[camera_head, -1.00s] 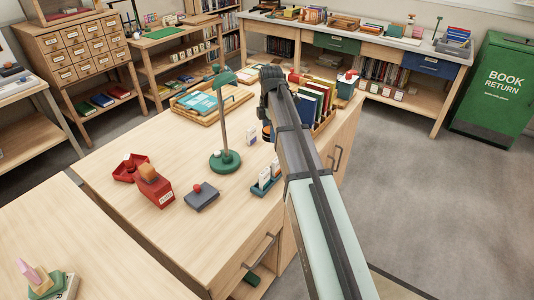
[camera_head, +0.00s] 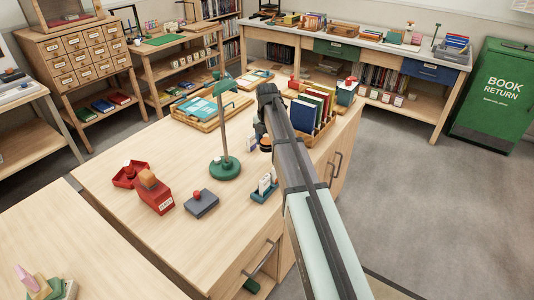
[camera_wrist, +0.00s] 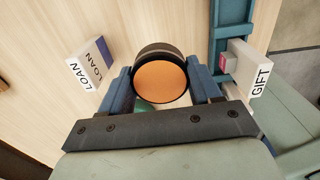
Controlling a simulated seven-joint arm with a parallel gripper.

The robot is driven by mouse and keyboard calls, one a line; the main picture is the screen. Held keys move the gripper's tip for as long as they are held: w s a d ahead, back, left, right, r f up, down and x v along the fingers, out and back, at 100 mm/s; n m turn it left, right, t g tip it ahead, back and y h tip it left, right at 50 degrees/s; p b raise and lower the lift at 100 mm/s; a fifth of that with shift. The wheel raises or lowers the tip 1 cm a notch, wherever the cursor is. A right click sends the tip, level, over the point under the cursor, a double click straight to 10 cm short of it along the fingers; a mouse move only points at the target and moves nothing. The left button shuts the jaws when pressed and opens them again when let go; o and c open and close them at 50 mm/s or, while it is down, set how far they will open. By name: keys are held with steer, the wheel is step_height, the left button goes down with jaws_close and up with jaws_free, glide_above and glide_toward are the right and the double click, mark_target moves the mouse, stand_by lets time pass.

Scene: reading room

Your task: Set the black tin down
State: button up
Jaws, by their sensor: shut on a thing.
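The black tin (camera_wrist: 153,49) has a round orange top and sits between the two blue fingers of my gripper (camera_wrist: 162,88) in the wrist view. The fingers are shut on its sides. In the head view the tin (camera_head: 265,145) shows as a small dark and orange shape beside my arm, over the wooden counter (camera_head: 130,215). My gripper is mostly hidden behind my arm there. I cannot tell whether the tin's underside touches the counter.
The green lamp (camera_head: 224,168), grey box (camera_head: 201,204), red box (camera_head: 155,195) and book rack (camera_head: 318,130) are near. The counter's front left is clear.

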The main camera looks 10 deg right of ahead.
mark_target(267, 159)
steer(key=shift+f, duration=2.6)
steer(key=shift+f, duration=0.15)
steer(key=o, duration=1.1)
step_height(267, 159, up, 12)
steer(key=shift+r, duration=0.15)
